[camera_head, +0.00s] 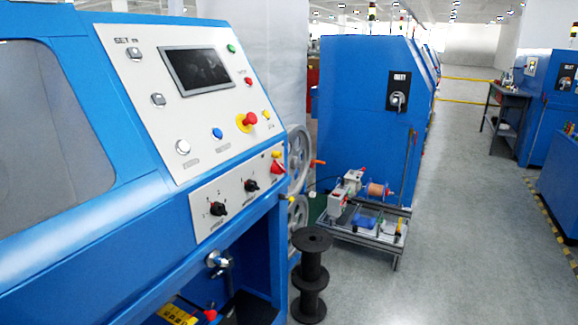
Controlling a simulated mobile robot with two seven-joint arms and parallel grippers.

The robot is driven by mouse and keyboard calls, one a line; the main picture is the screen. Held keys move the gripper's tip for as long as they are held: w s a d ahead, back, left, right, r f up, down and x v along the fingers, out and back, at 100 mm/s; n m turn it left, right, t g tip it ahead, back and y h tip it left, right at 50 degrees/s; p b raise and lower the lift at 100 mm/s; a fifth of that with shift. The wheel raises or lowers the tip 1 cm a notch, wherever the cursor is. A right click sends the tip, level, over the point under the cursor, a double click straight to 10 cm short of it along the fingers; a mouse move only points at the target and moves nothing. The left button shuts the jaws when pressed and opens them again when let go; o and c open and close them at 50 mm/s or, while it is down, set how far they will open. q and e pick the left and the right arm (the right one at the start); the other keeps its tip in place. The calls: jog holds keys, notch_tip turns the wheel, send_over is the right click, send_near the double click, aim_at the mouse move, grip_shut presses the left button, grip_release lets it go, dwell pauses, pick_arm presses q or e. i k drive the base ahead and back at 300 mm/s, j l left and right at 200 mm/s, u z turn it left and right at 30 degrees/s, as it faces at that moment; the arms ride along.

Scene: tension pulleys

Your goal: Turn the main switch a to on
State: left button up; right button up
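No label reading "main switch a" is legible, so I cannot tell for certain which switch it is. A dark plate with a grey rotary switch (397,101) is on the blue cabinet (350,90) in the middle. The control panel at the left has two black rotary knobs, one on the left (218,208) and one on the right (251,185), and a red handle (278,167) at its right edge. The positions of these switches are too small to read. Neither of my grippers is in view.
A blue machine (100,215) fills the left side. A black spool (311,275) stands on the floor beside it. A low cart (372,236) with a copper-coloured reel stands before the middle cabinet. A dark table (508,95) stands far right. The grey aisle floor (470,220) is clear.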

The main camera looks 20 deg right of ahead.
aim_at(277, 168)
jog(key=i+l, duration=0.15)
jog(key=l, duration=0.25)
jog(key=i+l, duration=0.2)
jog(key=l, duration=0.15)
jog(key=i+l, duration=0.15)
jog(key=l, duration=0.25)
jog(key=i+l, duration=0.2)
jog(key=l, duration=0.15)
jog(key=i+l+u, duration=0.1)
jog(key=l, duration=0.3)
jog(key=i+l, duration=0.2)
jog(key=l, duration=0.15)
jog(key=i+l, duration=0.15)
jog(key=l, duration=0.25)
jog(key=i+l, duration=0.15)
jog(key=l, duration=0.25)
